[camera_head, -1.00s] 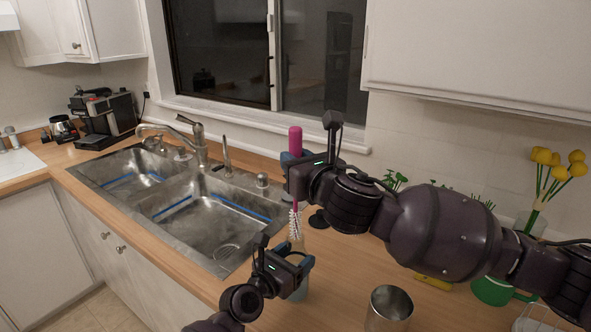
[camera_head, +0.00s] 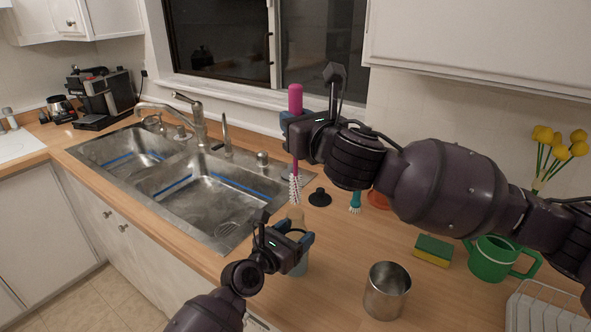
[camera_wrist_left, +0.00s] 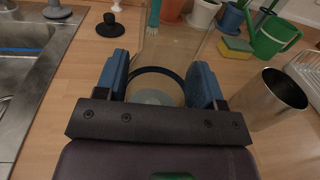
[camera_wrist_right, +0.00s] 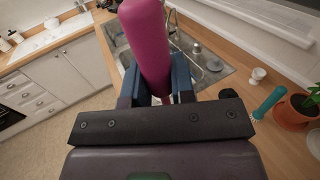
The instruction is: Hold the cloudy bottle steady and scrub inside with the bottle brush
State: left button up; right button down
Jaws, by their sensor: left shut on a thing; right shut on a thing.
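The cloudy bottle (camera_head: 296,222) stands on the counter right of the sink, partly hidden by my left gripper (camera_head: 300,243). My left gripper is shut around it; the clear bottle also shows between the fingers in the left wrist view (camera_wrist_left: 165,60). My right gripper (camera_head: 290,125) is shut on the bottle brush's pink handle (camera_head: 295,98), which also fills the middle of the right wrist view (camera_wrist_right: 147,45). The brush hangs upright with its white bristles (camera_head: 294,188) pointing down, just above the bottle's mouth. Whether the tip enters the neck is hard to tell.
The double sink (camera_head: 210,200) lies to the left. A metal cup (camera_head: 387,290), a sponge (camera_head: 433,250), a green watering can (camera_head: 497,258) and a wire rack (camera_head: 545,310) stand to the right. A black stopper (camera_head: 320,198) and a teal brush (camera_head: 355,202) are behind the bottle.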

dwell(0.4)
pick_arm(q)
jog(key=o, duration=1.3)
jog(key=shift+c, duration=0.2)
jog(key=shift+s+a, duration=0.1)
jog(key=v, duration=1.1)
jog(key=shift+s+a, duration=0.2)
jog(key=shift+s, duration=0.15)
